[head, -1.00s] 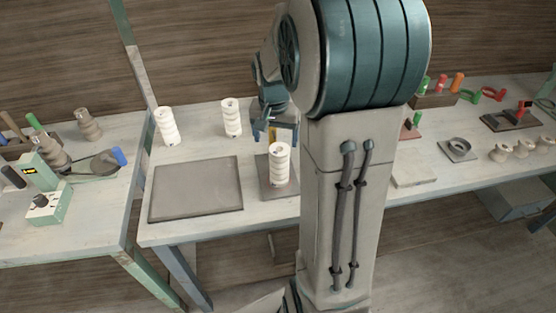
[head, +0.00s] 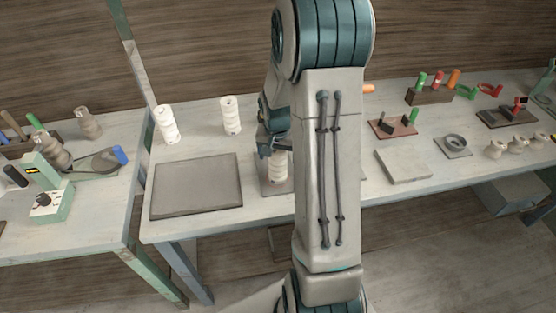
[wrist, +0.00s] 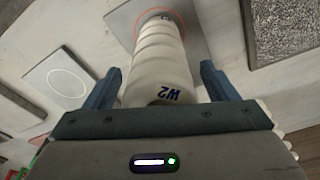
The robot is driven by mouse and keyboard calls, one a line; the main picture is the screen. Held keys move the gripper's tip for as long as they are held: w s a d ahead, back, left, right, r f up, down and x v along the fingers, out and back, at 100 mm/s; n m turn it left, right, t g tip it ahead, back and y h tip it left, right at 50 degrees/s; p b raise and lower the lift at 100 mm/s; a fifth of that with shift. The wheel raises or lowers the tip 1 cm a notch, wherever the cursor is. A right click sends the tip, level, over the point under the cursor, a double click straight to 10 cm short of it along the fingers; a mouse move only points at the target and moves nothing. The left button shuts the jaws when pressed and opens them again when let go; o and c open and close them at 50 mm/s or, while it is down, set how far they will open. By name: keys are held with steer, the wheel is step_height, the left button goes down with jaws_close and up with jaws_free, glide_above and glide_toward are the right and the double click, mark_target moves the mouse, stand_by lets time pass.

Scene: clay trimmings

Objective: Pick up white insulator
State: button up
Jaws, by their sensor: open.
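A white ribbed insulator (head: 278,168) stands on a small grey plate (head: 264,187) in the middle of the table, partly hidden by my arm. In the wrist view the insulator (wrist: 160,62) shows a blue "W2" mark on its near end and lies between my open fingers, with a gap on both sides. My gripper (wrist: 158,82) is open; in the head view my gripper (head: 272,148) is at the insulator's top. Two more white insulators stand at the back, one at the left (head: 167,125) and one nearer the middle (head: 231,115).
A flat grey board (head: 196,187) lies left of the plate. To the right are a pale slab (head: 403,166), a grey ring fixture (head: 455,145) and several small spools (head: 520,146). A left bench holds a green device (head: 46,188) and brown insulators (head: 88,123).

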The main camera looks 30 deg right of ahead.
steer(key=c, duration=1.6)
steer(key=shift+r, duration=0.15)
steer(key=shift+r, duration=0.4)
step_height(320, 180, up, 3)
steer(key=shift+w+r+b, duration=0.1)
steer(key=shift+b, duration=0.55)
steer(key=s+d+r, duration=0.1)
steer(key=d+r, duration=0.1)
steer(key=d, duration=0.2)
steer(key=d+r+b, duration=0.1)
steer(key=d+r, duration=0.1)
steer(key=d, duration=0.1)
steer(key=s+d+r+b, duration=0.1)
steer(key=d+r, duration=0.1)
steer(key=d, duration=0.2)
steer(key=shift+s+d+r, duration=0.3)
steer(key=shift+r, duration=0.1)
